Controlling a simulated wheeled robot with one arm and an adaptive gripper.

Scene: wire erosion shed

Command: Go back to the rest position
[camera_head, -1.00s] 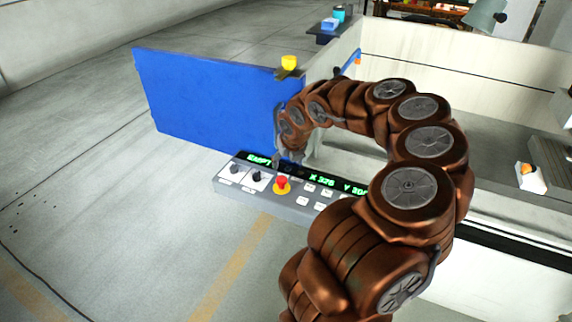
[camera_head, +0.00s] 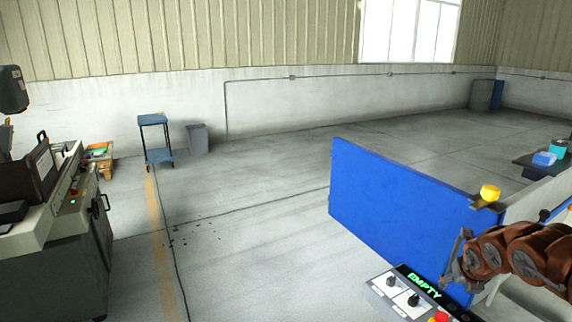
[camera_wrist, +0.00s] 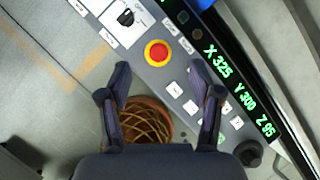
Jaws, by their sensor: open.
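My gripper (camera_head: 456,262) is at the right of the head view, just above the control panel (camera_head: 385,286) and near the blue door panel (camera_head: 385,205). In the wrist view my gripper (camera_wrist: 160,72) has its two fingers spread apart with nothing between them. Beyond the fingertips lies the panel face with a red stop button on a yellow ring (camera_wrist: 158,53), white keys and a green-lit display (camera_wrist: 238,90). Most of my arm is cut off by the right edge of the head view.
A machine with a dark cabinet (camera_head: 62,275) stands at the left. A blue cart (camera_head: 153,140) and a grey bin (camera_head: 198,139) stand by the back wall. A yellow cup-like object (camera_head: 490,193) sits above the blue panel's corner.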

